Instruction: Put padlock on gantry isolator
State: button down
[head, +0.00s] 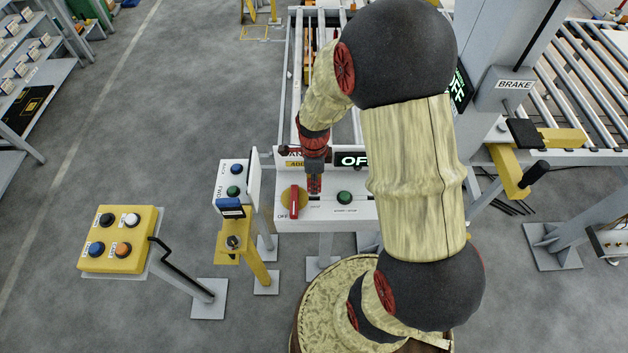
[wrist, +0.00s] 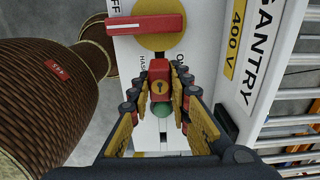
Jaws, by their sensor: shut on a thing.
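My gripper (head: 314,186) is shut on a small red padlock (wrist: 160,82) with a keyhole plate, between its yellow-padded fingers in the wrist view. The padlock's shackle is hard to make out. The gantry isolator is a yellow disc (head: 301,193) with a red handle (head: 294,203) on the white control panel (head: 325,217). The disc (wrist: 160,37) and the handle (wrist: 145,25) lie just beyond the padlock in the wrist view. The handle's end is near the OFF label. A HASP label shows beside the padlock. I cannot tell whether padlock and panel touch.
A green button (head: 344,198) sits right of the isolator. A lit OFF display (head: 354,160) stands behind it, partly covered by my arm. A white box with buttons (head: 234,184) and a yellow button box (head: 118,238) stand left. Roller conveyors lie behind.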

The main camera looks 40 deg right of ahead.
jog(key=shift+f, duration=0.6)
jog(key=shift+f+b, duration=0.2)
jog(key=shift+b, duration=0.15)
jog(key=shift+f+b, duration=1.35)
jog(key=shift+f, duration=0.65)
jog(key=c, duration=1.6)
grip_release()
jog(key=shift+r, duration=0.1)
notch_tip(320, 180, up, 12)
